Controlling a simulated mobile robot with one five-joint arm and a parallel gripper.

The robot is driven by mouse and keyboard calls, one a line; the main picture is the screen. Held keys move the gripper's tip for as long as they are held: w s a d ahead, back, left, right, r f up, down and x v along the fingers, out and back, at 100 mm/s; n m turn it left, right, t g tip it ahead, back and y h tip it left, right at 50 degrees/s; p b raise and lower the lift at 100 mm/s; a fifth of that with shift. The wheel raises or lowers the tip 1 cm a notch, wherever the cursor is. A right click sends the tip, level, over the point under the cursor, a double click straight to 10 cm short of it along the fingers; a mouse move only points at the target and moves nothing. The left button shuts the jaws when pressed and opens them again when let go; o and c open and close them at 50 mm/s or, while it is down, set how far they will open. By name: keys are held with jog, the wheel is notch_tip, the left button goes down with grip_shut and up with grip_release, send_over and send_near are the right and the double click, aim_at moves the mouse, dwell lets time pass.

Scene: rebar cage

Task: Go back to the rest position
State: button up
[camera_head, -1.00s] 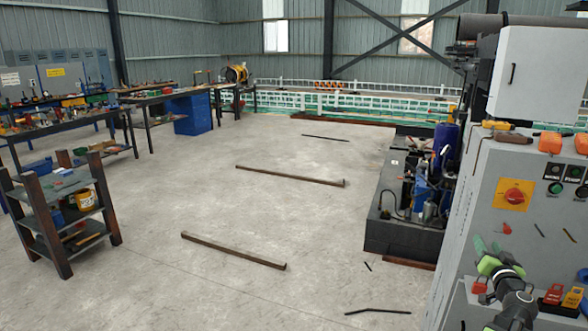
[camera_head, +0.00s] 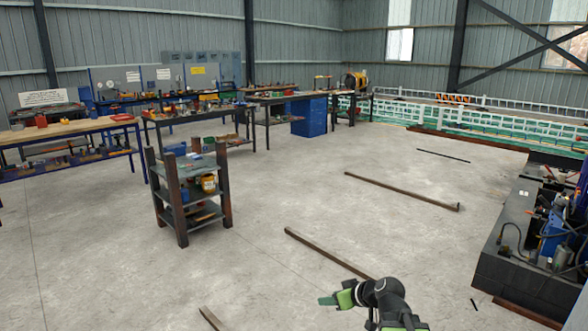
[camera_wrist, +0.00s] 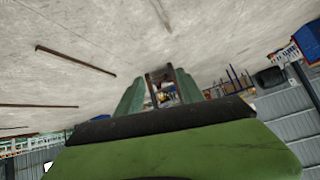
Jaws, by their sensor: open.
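My gripper (camera_head: 337,299), with green fingers, is at the lower middle of the head view, held out over the concrete floor and pointing left. In the wrist view the two green fingers (camera_wrist: 157,92) stand apart with nothing held between them. Through the gap the small dark shelf stand shows. The grey control cabinet is not visible in the head view now.
The shelf stand (camera_head: 170,199) stands left of my gripper. Steel bars lie on the floor, one (camera_head: 318,248) just behind the gripper in the picture. Workbenches (camera_head: 75,128) line the back left. A dark machine base (camera_head: 520,240) is at the right. Open floor lies between.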

jog(key=s+a+f+g+h, duration=0.2)
jog(key=s+a+f+g, duration=0.2)
jog(key=s+f, duration=0.2)
jog(key=s+d+f+m+g+h, duration=0.2)
jog(key=s+d+m+g+h, duration=0.25)
jog(key=s+d, duration=0.4)
notch_tip(320, 180, up, 12)
jog(key=m+p, duration=0.1)
jog(key=p, duration=1.1)
jog(key=shift+t, duration=0.35)
jog(key=shift+w+y, duration=0.1)
jog(key=shift+y, duration=0.15)
jog(key=shift+c, duration=0.3)
